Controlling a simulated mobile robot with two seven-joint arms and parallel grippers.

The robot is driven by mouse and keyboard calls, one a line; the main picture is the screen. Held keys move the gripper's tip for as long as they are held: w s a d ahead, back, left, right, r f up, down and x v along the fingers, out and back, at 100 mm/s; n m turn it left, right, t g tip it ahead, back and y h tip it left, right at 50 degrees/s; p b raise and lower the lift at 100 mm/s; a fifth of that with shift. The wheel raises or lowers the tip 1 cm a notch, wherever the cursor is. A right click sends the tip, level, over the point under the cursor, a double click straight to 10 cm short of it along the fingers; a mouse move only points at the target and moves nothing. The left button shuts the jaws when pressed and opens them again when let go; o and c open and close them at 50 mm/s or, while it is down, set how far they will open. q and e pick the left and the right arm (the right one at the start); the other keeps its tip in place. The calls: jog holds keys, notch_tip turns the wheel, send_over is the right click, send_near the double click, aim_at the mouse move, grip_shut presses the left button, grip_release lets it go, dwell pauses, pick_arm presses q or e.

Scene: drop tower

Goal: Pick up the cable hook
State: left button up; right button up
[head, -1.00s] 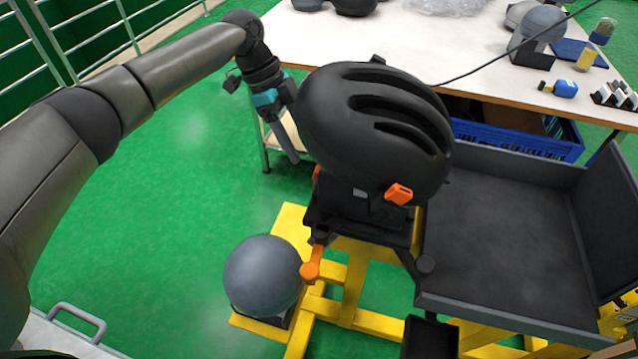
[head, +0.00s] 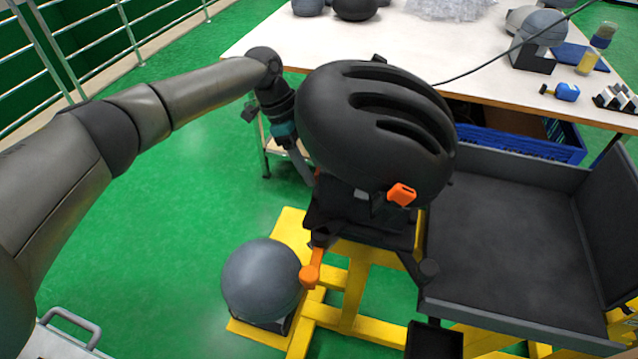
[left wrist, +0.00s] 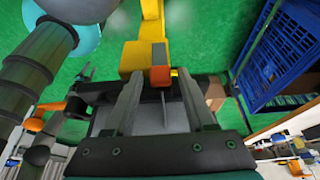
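My left gripper (head: 304,170) reaches in behind the left side of the black helmet (head: 375,130), which hides part of it in the head view. In the left wrist view its two grey fingers (left wrist: 160,78) are apart. An orange clip (head: 402,194) sits at the helmet's lower front edge. My right gripper is not in view.
The helmet rests on a dark carriage above the yellow frame (head: 345,300). A grey ball (head: 262,280) stands front left, beside an orange lever (head: 310,274). A dark tray (head: 505,240) fills the right. A white table (head: 440,45) with a blue crate (head: 520,143) below stands behind.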

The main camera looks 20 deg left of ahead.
pick_arm(q)
grip_shut()
jog(key=shift+r, duration=0.15)
